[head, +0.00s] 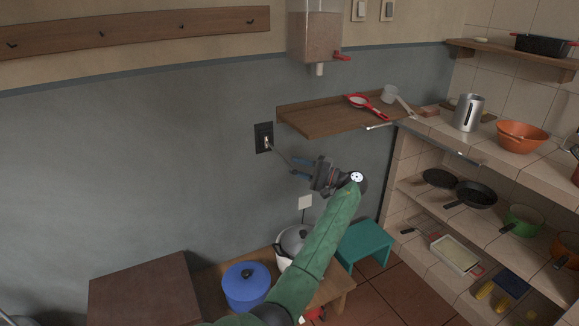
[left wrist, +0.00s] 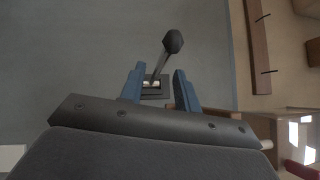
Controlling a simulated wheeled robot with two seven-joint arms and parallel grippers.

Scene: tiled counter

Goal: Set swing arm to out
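The swing arm (head: 280,153) is a thin grey lever that comes out from a dark plate (head: 263,137) on the grey wall. In the left wrist view the lever (left wrist: 160,65) leans up and to the right and ends in a dark round knob (left wrist: 173,41). My left gripper (head: 293,167) is open, with its blue fingers close to the lever in the head view. In the left wrist view the fingertips (left wrist: 157,75) lie either side of the lever's lower part. I cannot tell whether they touch it. My right gripper is not in view.
A wooden wall shelf (head: 325,118) with a red strainer (head: 367,104) is right of the plate. A dispenser (head: 315,35) hangs above. Below are a blue pot (head: 246,287), a white pot (head: 287,262) and a teal stool (head: 365,243).

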